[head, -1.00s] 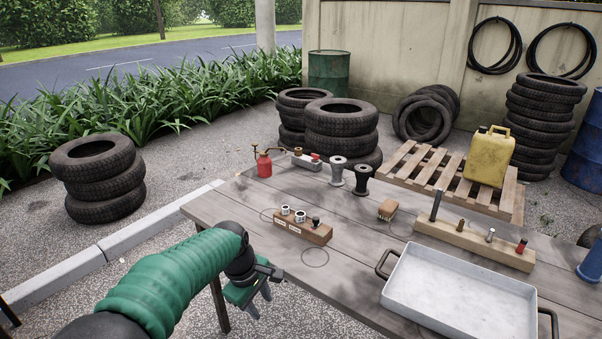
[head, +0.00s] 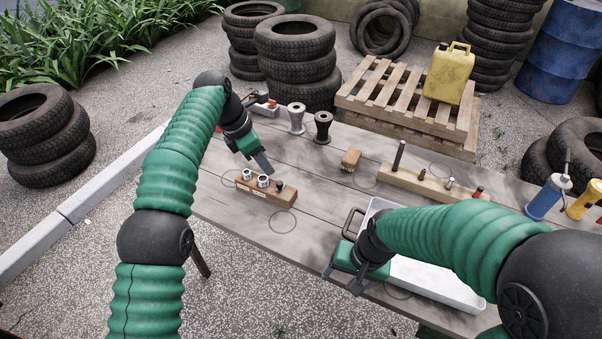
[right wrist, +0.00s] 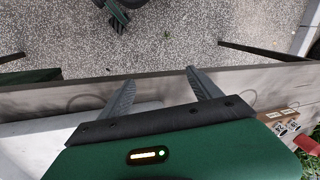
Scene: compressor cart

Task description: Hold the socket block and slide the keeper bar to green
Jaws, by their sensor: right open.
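The socket block is most likely the brown wooden block (head: 284,197) on the table, with two pale chrome sockets, white labels and a dark knob on top. It also shows at the right edge of the right wrist view (right wrist: 274,114). I cannot make out a separate keeper bar or a green mark. My left gripper (head: 264,165) points down just behind the block, apparently apart from it; its finger gap is hidden. My right gripper (head: 342,284) is open and empty by the table's front edge, left of the tray. Its spread fingers show in the right wrist view (right wrist: 162,88).
A pale metal tray (head: 440,287) lies under my right forearm. A long peg block (head: 415,183), a small brown brush-like block (head: 351,158) and two spools (head: 322,127) stand farther back. Tires (head: 295,60) and a pallet (head: 400,95) are beyond. Bare table lies right of the socket block.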

